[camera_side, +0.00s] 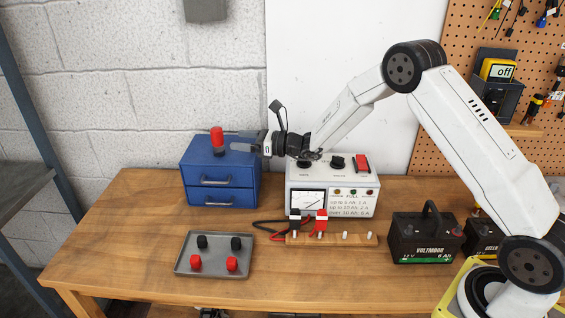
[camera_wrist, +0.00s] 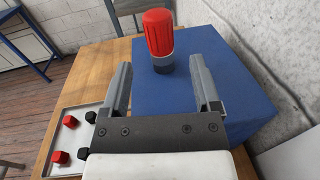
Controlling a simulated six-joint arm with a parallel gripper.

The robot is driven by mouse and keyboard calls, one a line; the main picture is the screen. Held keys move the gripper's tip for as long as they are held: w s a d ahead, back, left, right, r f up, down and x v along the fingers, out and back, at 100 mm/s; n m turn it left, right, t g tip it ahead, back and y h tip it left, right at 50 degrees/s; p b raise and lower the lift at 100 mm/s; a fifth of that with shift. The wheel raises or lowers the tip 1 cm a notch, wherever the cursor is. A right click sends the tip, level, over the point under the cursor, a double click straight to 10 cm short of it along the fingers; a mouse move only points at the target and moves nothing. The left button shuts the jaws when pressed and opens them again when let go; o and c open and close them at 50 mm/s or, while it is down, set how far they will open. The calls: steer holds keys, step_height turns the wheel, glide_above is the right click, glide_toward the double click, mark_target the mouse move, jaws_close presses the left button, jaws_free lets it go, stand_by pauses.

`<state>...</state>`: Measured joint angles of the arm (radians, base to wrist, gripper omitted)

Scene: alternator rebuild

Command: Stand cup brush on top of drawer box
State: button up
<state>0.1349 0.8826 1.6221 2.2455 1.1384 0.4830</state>
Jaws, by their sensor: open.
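The cup brush stands upright on top of the blue drawer box (camera_side: 190,158), its red upper part (camera_side: 217,135) above a dark lower end. In the wrist view the brush (camera_wrist: 159,36) stands just past my fingertips, centred on the gap between them, over the blue box top (camera_wrist: 215,85). My gripper (camera_side: 231,141) points left, level over the box, and is open with nothing between its fingers. The fingertips are close to the brush; I see no contact. Both drawers of the box are closed.
A grey tray (camera_side: 213,272) with red and black caps lies in front of the box. A white charger (camera_side: 335,204) stands right of it, with clips on a wooden strip (camera_side: 335,240). A black battery (camera_side: 427,238) stands further right. The table's left part is clear.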

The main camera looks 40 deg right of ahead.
steer(key=shift+v, duration=1.55)
steer(key=s+a+f+n+g+h, duration=0.1)
steer(key=s+a+f+n+g, duration=0.15)
steer(key=s+n+g, duration=0.55)
steer(key=s+a+f+n+g+h, duration=0.1)
steer(key=s+a+f+n+g, duration=0.3)
steer(key=s, duration=0.6)
steer(key=s+d+r+n+h, duration=0.1)
steer(key=s+d+n+h, duration=0.3)
steer(key=s+n, duration=0.3)
steer(key=s+d+n+h, duration=0.4)
steer(key=s+n, duration=0.3)
steer(key=n, duration=0.2)
steer(key=shift+d+r+n+h, duration=0.3)
steer(key=shift+d+r+h, duration=0.1)
